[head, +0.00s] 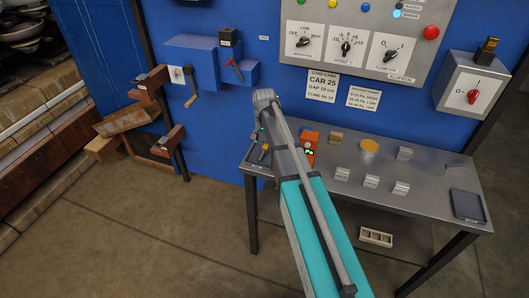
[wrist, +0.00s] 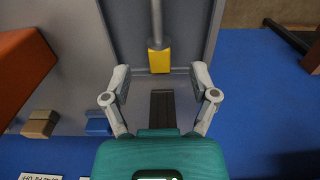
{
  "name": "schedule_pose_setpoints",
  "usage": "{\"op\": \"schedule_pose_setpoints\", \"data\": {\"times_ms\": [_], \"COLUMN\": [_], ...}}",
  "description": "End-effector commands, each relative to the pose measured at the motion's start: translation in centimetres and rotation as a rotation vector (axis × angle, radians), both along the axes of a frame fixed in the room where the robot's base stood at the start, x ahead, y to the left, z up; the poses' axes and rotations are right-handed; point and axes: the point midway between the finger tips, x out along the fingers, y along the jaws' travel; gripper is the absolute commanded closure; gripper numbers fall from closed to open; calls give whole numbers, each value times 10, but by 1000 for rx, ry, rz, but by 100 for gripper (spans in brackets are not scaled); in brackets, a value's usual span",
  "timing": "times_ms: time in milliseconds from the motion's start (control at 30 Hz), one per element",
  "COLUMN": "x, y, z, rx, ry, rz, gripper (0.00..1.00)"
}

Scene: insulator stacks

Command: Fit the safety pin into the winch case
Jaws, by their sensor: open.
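In the wrist view my gripper (wrist: 160,74) is open, its two fingers spread on either side of a yellow block (wrist: 159,61) with a grey rod running up from it. This may be the safety pin, but I cannot tell for sure. No contact with the fingers shows. The block is over a grey recessed surface. In the head view a small yellow piece (head: 265,149) shows beside my arm, and my gripper is not clearly visible there. The blue case with a crank (head: 193,57) on the wall at upper left looks like the winch case.
The metal table (head: 430,180) holds an orange device (head: 309,145), a yellow disc (head: 369,145), several small blocks and a dark tray (head: 467,205). A control panel (head: 355,35) hangs above. Wooden brackets (head: 127,118) stand left. The floor between is clear.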

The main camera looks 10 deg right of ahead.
Motion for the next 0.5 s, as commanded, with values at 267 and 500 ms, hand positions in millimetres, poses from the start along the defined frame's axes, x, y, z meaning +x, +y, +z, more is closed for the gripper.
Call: {"op": "schedule_pose_setpoints", "data": {"times_ms": [267, 500], "x": [0, 0], "y": [-1, -1], "z": [-26, -40], "rx": [0, 0], "ry": [0, 0], "rz": [0, 0], "gripper": [24, 24]}}
